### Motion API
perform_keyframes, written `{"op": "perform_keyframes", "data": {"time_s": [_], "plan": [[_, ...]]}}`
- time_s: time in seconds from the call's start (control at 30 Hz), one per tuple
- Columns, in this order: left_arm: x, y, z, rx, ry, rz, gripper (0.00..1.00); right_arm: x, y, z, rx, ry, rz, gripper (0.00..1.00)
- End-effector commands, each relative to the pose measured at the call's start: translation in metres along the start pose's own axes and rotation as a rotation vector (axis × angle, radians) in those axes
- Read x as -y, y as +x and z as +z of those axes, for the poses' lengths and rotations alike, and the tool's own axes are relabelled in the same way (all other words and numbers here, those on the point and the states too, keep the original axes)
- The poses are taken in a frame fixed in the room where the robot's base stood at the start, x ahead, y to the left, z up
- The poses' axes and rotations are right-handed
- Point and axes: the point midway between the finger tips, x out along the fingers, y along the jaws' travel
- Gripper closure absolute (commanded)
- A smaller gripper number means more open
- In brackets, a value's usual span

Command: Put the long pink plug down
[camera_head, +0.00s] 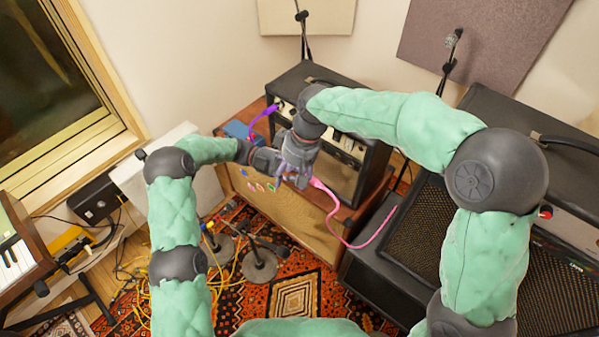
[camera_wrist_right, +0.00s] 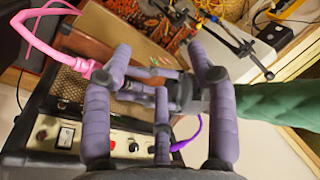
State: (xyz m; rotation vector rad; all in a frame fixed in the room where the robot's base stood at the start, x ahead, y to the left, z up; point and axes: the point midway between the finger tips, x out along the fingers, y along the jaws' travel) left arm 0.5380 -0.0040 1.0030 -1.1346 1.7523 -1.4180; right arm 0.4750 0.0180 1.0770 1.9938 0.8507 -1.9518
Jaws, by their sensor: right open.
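The pink plug (camera_head: 317,183) is at the top of the wooden cabinet, just right of my right gripper (camera_head: 297,172). Its pink cable runs down to the right. In the right wrist view the pink plug (camera_wrist_right: 88,69) shows at the left, beside the left finger's tip; I cannot tell if they touch. A purple plug (camera_head: 271,109) with a purple cable is behind the grippers.
The wooden cabinet (camera_head: 343,214) carries a black amplifier (camera_head: 345,172) and a small blue box (camera_head: 236,130). A large black speaker amplifier (camera_head: 440,232) stands to the right. Microphone stands (camera_head: 260,266) and yellow cables are on the patterned rug below.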

Motion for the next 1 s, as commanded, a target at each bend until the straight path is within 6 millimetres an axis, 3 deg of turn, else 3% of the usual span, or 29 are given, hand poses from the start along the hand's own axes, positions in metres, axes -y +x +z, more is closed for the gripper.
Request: {"op": "perform_keyframes", "data": {"time_s": [0.1,0.17,0.37,0.5,0.63,0.8,1.0], "plan": [[0.000,0.000,0.000,0.000,0.000,0.000,1.00,0.021,0.055,0.010,-0.042,0.141,-0.114,0.42],[0.000,0.000,0.000,0.000,0.000,0.000,1.00,0.022,0.082,0.016,-0.067,0.230,-0.150,0.42],[0.000,0.000,0.000,0.000,0.000,0.000,1.00,-0.012,0.160,0.052,-0.100,0.445,-0.150,0.42],[0.000,0.000,0.000,0.000,0.000,0.000,1.00,-0.042,0.206,0.089,-0.101,0.537,-0.119,0.42],[0.000,0.000,0.000,0.000,0.000,0.000,1.00,-0.064,0.244,0.131,-0.096,0.604,-0.093,0.42],[0.000,0.000,0.000,0.000,0.000,0.000,1.00,-0.077,0.285,0.189,-0.090,0.683,-0.076,0.42],[0.000,0.000,0.000,0.000,0.000,0.000,1.00,-0.076,0.311,0.236,-0.097,0.750,-0.077,0.42]]}}
